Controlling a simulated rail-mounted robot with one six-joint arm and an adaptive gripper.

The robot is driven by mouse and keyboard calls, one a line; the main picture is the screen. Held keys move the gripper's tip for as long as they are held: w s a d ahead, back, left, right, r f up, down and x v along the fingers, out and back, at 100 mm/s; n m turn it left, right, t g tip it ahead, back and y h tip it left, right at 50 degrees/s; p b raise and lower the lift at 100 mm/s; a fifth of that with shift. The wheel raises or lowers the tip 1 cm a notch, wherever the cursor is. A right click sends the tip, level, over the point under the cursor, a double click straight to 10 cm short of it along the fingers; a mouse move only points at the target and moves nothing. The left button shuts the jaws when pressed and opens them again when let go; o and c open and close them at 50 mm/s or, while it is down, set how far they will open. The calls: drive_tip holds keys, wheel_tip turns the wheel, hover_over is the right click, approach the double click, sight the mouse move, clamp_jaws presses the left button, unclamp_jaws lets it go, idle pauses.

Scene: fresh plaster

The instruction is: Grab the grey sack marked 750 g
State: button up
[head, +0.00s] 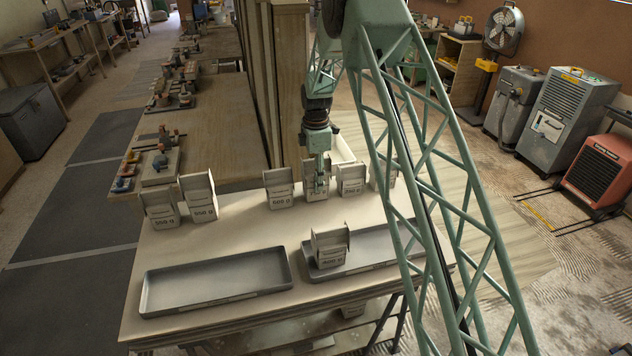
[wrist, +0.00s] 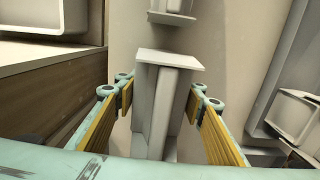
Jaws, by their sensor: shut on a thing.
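My gripper (head: 320,184) points down at the back of the table and is shut on a grey sack (head: 312,192) standing upright in the back row. The gripper covers part of this sack's front, and I cannot read its marking surely. In the wrist view the sack (wrist: 152,105) stands between the yellow-padded fingers of my gripper (wrist: 160,110). A similar sack (head: 351,180), whose marking looks like 750 g, stands just to the right. A sack that looks marked 600 g (head: 279,189) stands to the left.
Two sacks (head: 161,209) (head: 200,200) stand at the table's left. An empty dark tray (head: 215,284) lies at the front left. A second tray (head: 375,246) holds one sack (head: 330,248). My arm's lattice hides the table's right side. Wooden boards (head: 285,70) rise behind.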

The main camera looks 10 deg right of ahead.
drive_tip(key=shift+r, duration=1.5)
drive_tip(key=s+r, duration=0.1)
drive_tip(key=s, duration=1.5)
drive_tip(key=shift+a+r+p, duration=0.2)
drive_tip(key=shift+a+p, duration=0.1)
drive_tip(key=shift+p, duration=0.05)
